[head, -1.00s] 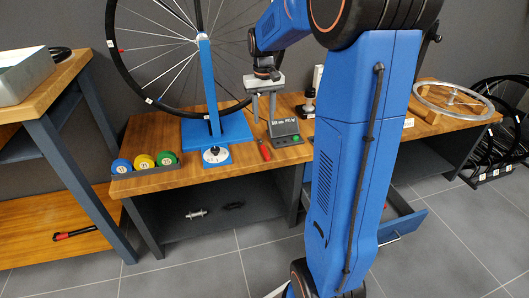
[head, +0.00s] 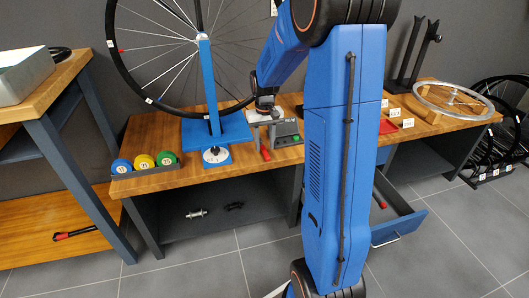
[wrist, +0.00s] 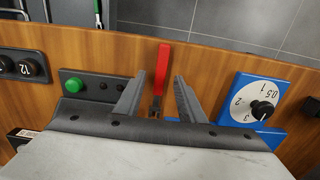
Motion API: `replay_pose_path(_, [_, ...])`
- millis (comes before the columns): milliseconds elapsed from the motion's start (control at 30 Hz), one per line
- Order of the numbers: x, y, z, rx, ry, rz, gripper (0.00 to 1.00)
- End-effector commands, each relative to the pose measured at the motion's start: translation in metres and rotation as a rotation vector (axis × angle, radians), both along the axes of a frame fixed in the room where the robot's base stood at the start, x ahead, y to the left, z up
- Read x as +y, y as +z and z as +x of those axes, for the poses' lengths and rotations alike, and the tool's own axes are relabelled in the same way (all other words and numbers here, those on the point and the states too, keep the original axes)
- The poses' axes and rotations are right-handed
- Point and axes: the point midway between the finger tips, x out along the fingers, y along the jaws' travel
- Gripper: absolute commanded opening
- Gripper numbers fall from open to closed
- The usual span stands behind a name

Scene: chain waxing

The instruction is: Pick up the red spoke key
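The red spoke key, as I take this red-handled tool (head: 265,154) to be, lies at the front edge of the wooden bench, beside the grey box with the green button. My gripper (head: 263,138) is lowered over it, fingers pointing down. In the wrist view the red handle (wrist: 162,66) points away from my gripper (wrist: 157,97), with its dark end between the two fingers. The fingers are open, with a visible gap on each side of the key. I cannot tell how high the tips are above the bench.
The grey box (wrist: 92,86) and the blue dial base (wrist: 244,95) flank my fingers closely. A wheel stand (head: 213,90) is to the left, near a rack of blue, yellow and green round pieces (head: 144,162). An open drawer (head: 403,222) juts out below the bench.

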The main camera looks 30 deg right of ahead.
Motion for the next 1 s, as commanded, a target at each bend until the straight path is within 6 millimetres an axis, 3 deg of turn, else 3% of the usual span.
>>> replay_pose_path(133, [0.0, -0.014, 0.0, 0.0, 0.0, 0.0, 0.36])
replay_pose_path(400, [0.0, -0.017, 0.0, -0.002, 0.0, -0.001, 0.36])
replay_pose_path(433, [0.0, -0.017, 0.0, -0.002, 0.0, -0.001, 0.34])
replay_pose_path(567, [0.0, -0.017, 0.0, -0.002, 0.0, -0.001, 0.02])
replay_pose_path(600, [0.0, -0.017, 0.0, -0.002, 0.0, -0.001, 0.0])
replay_pose_path(1000, [0.0, -0.008, 0.001, -0.003, 0.0, -0.001, 0.0])
